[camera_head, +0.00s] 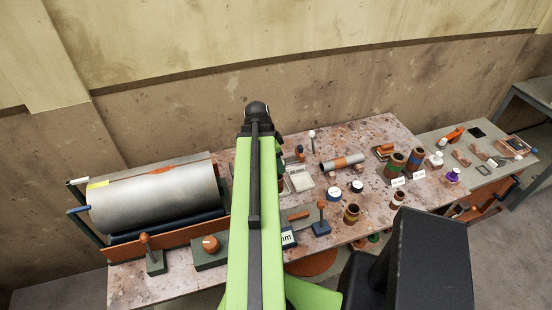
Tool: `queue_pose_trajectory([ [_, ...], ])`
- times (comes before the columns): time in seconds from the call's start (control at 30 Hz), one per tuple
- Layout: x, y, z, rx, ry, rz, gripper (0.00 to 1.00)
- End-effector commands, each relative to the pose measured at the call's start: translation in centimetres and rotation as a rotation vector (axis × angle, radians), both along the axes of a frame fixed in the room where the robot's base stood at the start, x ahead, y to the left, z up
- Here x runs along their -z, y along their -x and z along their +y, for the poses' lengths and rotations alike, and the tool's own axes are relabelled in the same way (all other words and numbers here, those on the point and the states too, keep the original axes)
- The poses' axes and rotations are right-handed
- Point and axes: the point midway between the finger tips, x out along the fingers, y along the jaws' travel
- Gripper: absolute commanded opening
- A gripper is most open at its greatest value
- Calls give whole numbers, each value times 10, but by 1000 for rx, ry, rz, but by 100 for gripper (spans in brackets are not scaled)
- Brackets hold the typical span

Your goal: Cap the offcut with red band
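Several short upright pipe pieces stand on the speckled table (385,130). A dark green one with an orange-red part (394,168) and a brown one with a blue band (413,165) stand behind small white labels. A small reddish-brown piece (398,201) and an olive-brown piece (352,215) stand nearer the front edge. Which one has the red band is too small to tell for sure. Two small round dark-and-white discs, possibly caps, lie at the middle: one (334,194) and another (357,187). My green arm reaches up the picture; its gripper fingers do not show.
A large grey roller (155,200) fills the table's left. A grey pipe with an orange band (342,163) lies behind the discs. A blue-based handled tool (321,222) stands at the front. A side table (470,140) at right holds small items. My arm hides part of the table.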

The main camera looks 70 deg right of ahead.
Motion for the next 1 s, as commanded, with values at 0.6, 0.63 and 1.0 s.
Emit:
queue_pose_trajectory([
  [0.6, 20, -12, -33, 50, 0, 0, 16],
  [0.63, 21, -12, -33, 50, 0, 0, 16],
  [1.0, 50, -12, -33, 48, 1, -1, 16],
])
